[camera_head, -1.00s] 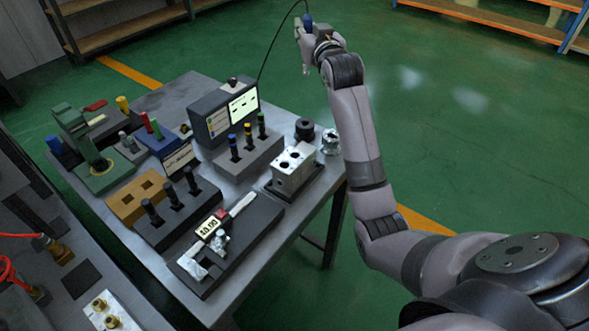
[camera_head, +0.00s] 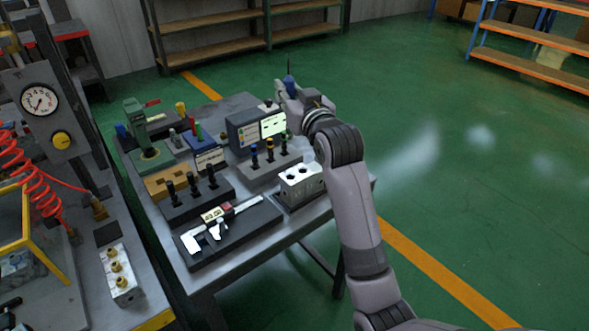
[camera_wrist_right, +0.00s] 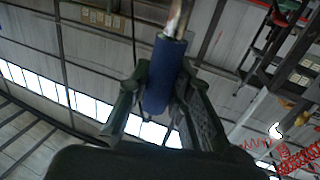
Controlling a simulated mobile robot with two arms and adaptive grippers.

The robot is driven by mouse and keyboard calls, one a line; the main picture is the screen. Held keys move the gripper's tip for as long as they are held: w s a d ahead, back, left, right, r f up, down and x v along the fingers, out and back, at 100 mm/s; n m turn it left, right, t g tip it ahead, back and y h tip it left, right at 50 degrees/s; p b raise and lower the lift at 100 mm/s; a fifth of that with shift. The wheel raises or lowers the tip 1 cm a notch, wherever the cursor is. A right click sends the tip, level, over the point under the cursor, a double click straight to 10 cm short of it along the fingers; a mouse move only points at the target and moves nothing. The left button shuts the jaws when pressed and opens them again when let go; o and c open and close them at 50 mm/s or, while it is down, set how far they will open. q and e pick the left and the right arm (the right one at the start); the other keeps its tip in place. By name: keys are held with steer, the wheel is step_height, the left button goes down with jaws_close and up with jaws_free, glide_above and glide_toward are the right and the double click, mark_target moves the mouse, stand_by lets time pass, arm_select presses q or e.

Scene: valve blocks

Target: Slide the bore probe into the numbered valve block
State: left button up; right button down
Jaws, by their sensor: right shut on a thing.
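The bore probe has a blue handle (camera_wrist_right: 163,75) and a metal shaft (camera_wrist_right: 178,18), best seen in the right wrist view. My right gripper (camera_wrist_right: 160,90) is shut on the blue handle. In the head view the gripper (camera_head: 286,93) is beyond the table's back right part, with the blue handle (camera_head: 290,82) showing above it. The silver valve block (camera_head: 302,184) stands on a dark base at the table's right side, with dark bores in its top. The probe is well apart from it. No number is readable on the block. My left gripper is out of view.
A grey display box (camera_head: 244,137) stands close to my right gripper. Dark holders with upright pins (camera_head: 268,150) and a caliper on a black tray (camera_head: 265,222) crowd the table. At left is a bench with a pressure gauge (camera_head: 40,101) and red coiled hose.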

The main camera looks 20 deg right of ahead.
mark_target(290, 138)
step_height(290, 138, down, 8)
steer(key=shift+r, duration=0.2)
step_height(290, 138, down, 4)
steer(key=shift+f, duration=0.15)
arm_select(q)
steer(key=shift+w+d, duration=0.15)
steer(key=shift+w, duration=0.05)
arm_select(e)
step_height(290, 138, down, 4)
steer(key=shift+f, duration=0.1)
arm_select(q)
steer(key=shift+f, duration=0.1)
arm_select(e)
steer(key=shift+f, duration=0.1)
steer(key=shift+f, duration=0.5)
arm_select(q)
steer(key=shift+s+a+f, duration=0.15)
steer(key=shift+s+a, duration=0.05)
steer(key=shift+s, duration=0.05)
arm_select(e)
steer(key=c, duration=1.4)
jaws_free()
steer(key=shift+c, duration=0.2)
